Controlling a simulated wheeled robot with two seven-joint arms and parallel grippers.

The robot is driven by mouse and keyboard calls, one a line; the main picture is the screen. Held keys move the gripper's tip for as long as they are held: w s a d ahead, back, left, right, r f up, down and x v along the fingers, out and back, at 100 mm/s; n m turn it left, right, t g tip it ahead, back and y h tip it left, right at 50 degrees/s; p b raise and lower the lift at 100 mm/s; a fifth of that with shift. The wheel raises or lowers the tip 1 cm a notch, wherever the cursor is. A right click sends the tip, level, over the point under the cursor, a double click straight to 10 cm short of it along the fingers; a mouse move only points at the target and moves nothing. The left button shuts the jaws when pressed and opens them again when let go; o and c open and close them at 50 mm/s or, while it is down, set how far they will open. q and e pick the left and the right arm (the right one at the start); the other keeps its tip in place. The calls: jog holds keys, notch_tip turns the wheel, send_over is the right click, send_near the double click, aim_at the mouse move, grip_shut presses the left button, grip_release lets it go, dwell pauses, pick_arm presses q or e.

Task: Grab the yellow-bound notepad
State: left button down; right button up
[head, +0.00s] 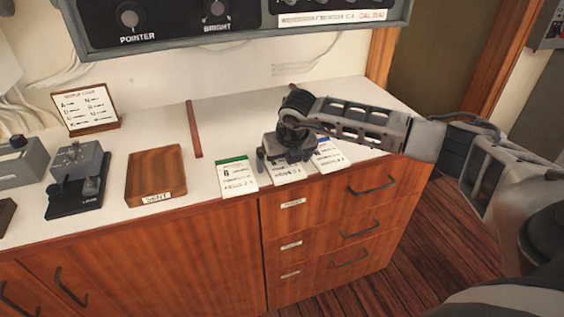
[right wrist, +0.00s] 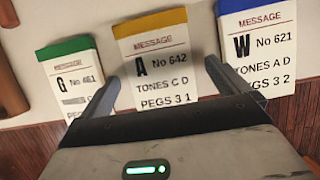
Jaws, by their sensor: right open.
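The yellow-bound notepad (right wrist: 155,60) lies on the counter top as the middle one of three pads. It reads "A No 642". In the head view its lower part (head: 287,174) shows and my gripper hides its binding. My right gripper (right wrist: 162,75) is open and empty, with its two fingers over the left and right sides of this pad. In the head view the right gripper (head: 287,158) is just above the pad; I cannot tell whether it touches it. My left gripper is not in view.
A green-bound notepad (head: 237,179) lies close on the left and a blue-bound notepad (head: 331,157) close on the right. A wooden tray (head: 156,176) labelled "SENT" and a telegraph key (head: 77,190) stand further left. Drawers (head: 330,233) are below the counter's front edge. An equipment panel overhangs the back.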

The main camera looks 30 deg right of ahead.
jog(key=c, duration=1)
jog(key=shift+c, duration=0.2)
